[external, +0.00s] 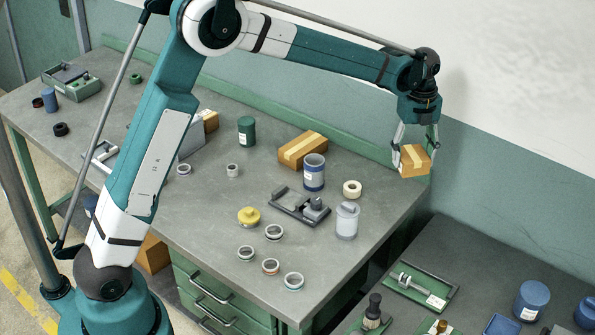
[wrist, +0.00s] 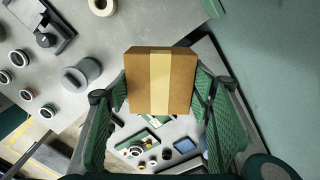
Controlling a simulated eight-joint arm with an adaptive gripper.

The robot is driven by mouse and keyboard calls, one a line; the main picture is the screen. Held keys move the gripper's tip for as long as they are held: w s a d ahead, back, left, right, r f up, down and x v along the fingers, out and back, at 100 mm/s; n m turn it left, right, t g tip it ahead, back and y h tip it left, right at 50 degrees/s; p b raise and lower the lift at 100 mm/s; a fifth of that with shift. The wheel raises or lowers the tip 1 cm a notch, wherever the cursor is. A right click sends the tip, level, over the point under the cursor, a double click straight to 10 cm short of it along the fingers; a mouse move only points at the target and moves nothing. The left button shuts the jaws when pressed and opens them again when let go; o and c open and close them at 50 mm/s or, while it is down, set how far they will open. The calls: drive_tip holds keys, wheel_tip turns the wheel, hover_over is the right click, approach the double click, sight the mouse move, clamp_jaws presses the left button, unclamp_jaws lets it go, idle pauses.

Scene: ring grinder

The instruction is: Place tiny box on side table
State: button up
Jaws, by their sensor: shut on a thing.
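The tiny box (external: 415,161) is a small brown cardboard box with a pale tape strip. My gripper (external: 416,150) is shut on it and holds it in the air near the back right corner of the main workbench, by the wall. In the wrist view the box (wrist: 161,82) sits between the two green finger pads of my gripper (wrist: 160,92). The side table (external: 480,262) is the lower grey table at the right. It also shows below the box in the wrist view (wrist: 178,130), partly hidden by the box and fingers.
The side table carries a green tray (external: 421,286), a blue container (external: 531,300) and several small items. Bare surface shows at its back. The workbench (external: 215,215) holds a larger cardboard box (external: 303,149), a grey canister (external: 347,220) and several rings.

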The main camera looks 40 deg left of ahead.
drive_tip(key=d+f+m, duration=0.1)
drive_tip(key=d+f, duration=0.1)
drive_tip(key=d, duration=1.2)
hover_over(442, 247)
wheel_tip(442, 247, down, 11)
drive_tip(key=shift+f, duration=0.6)
drive_tip(key=shift+f, duration=3.15)
drive_tip(key=shift+f, duration=1.85)
drive_tip(key=shift+f+b, duration=0.15)
drive_tip(key=shift+b, duration=0.15)
